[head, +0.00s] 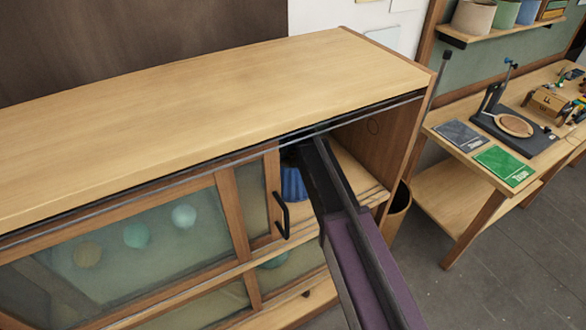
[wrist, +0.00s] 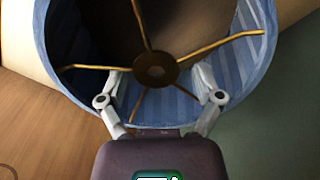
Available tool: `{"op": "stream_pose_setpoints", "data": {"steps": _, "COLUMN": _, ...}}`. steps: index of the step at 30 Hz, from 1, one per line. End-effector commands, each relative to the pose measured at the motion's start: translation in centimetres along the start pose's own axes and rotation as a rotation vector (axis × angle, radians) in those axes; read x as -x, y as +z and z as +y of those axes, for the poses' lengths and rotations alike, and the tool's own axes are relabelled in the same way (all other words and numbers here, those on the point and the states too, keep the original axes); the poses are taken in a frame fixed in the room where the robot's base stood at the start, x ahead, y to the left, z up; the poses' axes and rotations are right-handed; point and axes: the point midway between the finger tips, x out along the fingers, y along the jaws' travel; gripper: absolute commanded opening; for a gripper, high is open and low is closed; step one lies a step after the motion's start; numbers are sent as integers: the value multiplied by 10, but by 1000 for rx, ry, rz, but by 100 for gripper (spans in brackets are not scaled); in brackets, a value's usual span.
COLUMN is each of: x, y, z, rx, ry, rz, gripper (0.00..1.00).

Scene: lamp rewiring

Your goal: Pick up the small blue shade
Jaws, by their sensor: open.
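The small blue shade (head: 292,184) is inside the open right part of the cabinet (head: 200,90), partly hidden behind my arm and the sliding door's edge. In the wrist view the striped shade (wrist: 60,50) fills the upper picture, its round opening facing the camera. Brass spokes meet at a dark hub ring in the opening. My gripper (wrist: 158,85) is open, its two fingers spread over the near, lower side of the rim, one on each side below the hub. I cannot tell whether they touch the shade. My gripper is hidden in the head view.
The cabinet top and right side wall (head: 385,140) bound the opening closely. The glass door with a black handle (head: 281,215) stands just left of my arm; round shades show behind the glass. A workbench (head: 470,150) with booklets stands at right.

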Motion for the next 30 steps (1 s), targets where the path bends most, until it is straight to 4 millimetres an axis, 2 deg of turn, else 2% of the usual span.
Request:
{"op": "stream_pose_setpoints", "data": {"steps": 13, "x": 0, "y": 0, "z": 0, "rx": 0, "ry": 0, "rz": 0, "gripper": 84}}
{"op": "stream_pose_setpoints", "data": {"steps": 14, "x": 0, "y": 0, "z": 0, "rx": 0, "ry": 0, "rz": 0, "gripper": 78}}
{"op": "stream_pose_setpoints", "data": {"steps": 21, "x": 0, "y": 0, "z": 0, "rx": 0, "ry": 0, "rz": 0, "gripper": 7}}
{"op": "stream_pose_setpoints", "data": {"steps": 22, "x": 0, "y": 0, "z": 0, "rx": 0, "ry": 0, "rz": 0, "gripper": 0}}
{"op": "stream_pose_setpoints", "data": {"steps": 30, "x": 0, "y": 0, "z": 0, "rx": 0, "ry": 0, "rz": 0, "gripper": 0}}
